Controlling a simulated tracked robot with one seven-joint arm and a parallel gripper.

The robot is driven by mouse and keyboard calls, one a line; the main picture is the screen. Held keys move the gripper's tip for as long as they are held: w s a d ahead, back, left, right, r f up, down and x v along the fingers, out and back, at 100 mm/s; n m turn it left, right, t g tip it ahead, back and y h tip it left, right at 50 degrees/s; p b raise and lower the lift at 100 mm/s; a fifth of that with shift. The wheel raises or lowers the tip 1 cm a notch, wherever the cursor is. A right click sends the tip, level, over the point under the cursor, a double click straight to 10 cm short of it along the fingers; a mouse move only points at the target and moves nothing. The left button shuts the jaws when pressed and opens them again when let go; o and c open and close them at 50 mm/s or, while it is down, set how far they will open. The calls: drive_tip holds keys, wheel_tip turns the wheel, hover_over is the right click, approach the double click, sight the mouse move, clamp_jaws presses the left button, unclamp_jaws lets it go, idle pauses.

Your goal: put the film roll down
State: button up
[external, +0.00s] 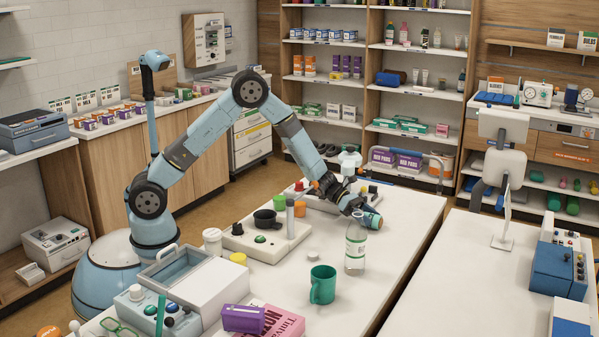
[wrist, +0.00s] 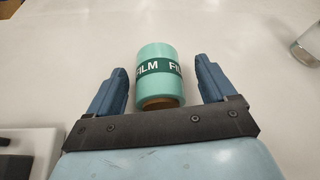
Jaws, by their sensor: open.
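The film roll, a teal cylinder with a dark green FILM band and a brown core end, shows in the wrist view (wrist: 158,80). It is between the two blue fingers of my gripper (wrist: 158,85), with a visible gap on each side. The pale table top is behind it; I cannot tell whether the roll touches it. In the external view my gripper (external: 365,208) is low over the far part of the white table (external: 405,215), and the roll is hard to tell from the hand there.
A clear bottle with a green label (external: 355,245) stands close in front of my gripper; its edge shows in the wrist view (wrist: 308,46). A green mug (external: 322,285) is nearer the camera. The table's right side is clear.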

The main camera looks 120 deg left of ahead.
sight(365, 213)
drive_tip(key=shift+v, duration=0.85)
wheel_tip(365, 213, up, 7)
drive_tip(key=shift+w, duration=0.2)
drive_tip(key=s+d+r+m+g+h, duration=0.25)
drive_tip(key=d+r+m, duration=0.3)
drive_tip(key=d, duration=0.45)
drive_tip(key=s+d+r+m+g+h, duration=0.1)
drive_tip(key=s+d+r+m, duration=0.4)
drive_tip(key=d, duration=0.6)
drive_tip(key=s+d+r+m+g+h, duration=0.2)
drive_tip(key=d+r+m, duration=0.45)
drive_tip(key=d, duration=0.35)
drive_tip(key=s+d+r+m+g+y, duration=0.3)
drive_tip(key=s+d+m, duration=0.8)
drive_tip(key=s, duration=0.4)
drive_tip(key=s+m+y, duration=0.3)
drive_tip(key=s+m, duration=0.6)
drive_tip(key=s, duration=0.6)
drive_tip(key=shift+m+y, duration=0.3)
drive_tip(key=shift+y, duration=0.05)
